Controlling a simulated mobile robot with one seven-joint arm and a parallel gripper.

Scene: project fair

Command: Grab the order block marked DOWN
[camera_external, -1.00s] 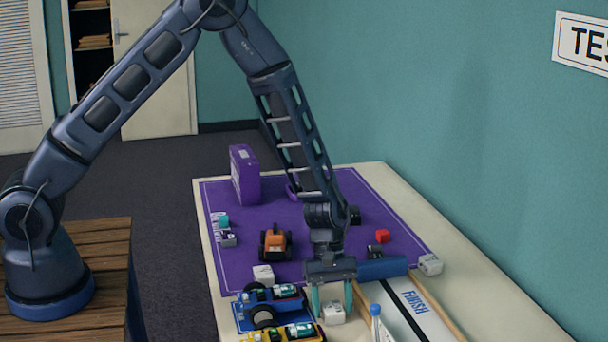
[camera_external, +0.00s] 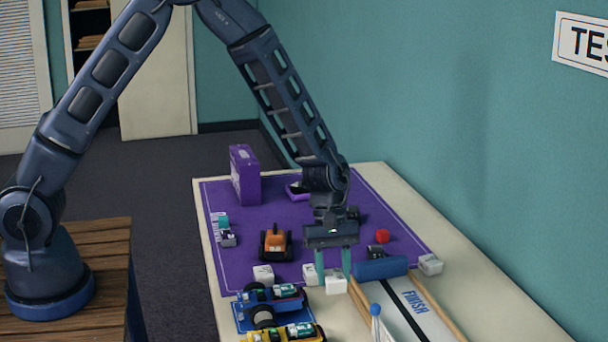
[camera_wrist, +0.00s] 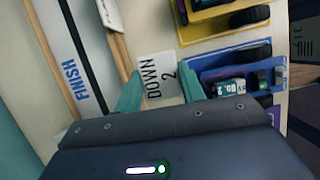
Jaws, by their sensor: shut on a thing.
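My gripper (camera_external: 334,277) is shut on a white order block (camera_external: 336,287). The wrist view shows this block (camera_wrist: 158,68) between the two teal fingers, with its face marked "DOWN 2" toward the camera. In the external view the block is at the fingertips, near the front edge of the purple mat (camera_external: 215,262); its height above the table is hard to judge. Other white blocks stand close by: one (camera_external: 310,274) just left of the gripper, one (camera_external: 264,274) farther left and one (camera_external: 430,264) at the right. Their markings are not readable in the external view.
A blue toy car (camera_external: 275,297) and a yellow one (camera_external: 285,332) are at the front left. The track marked FINISH (camera_external: 413,303), with wooden rails and a blue roller (camera_external: 381,268), lies right of the gripper. An orange vehicle (camera_external: 276,243) stands on the mat.

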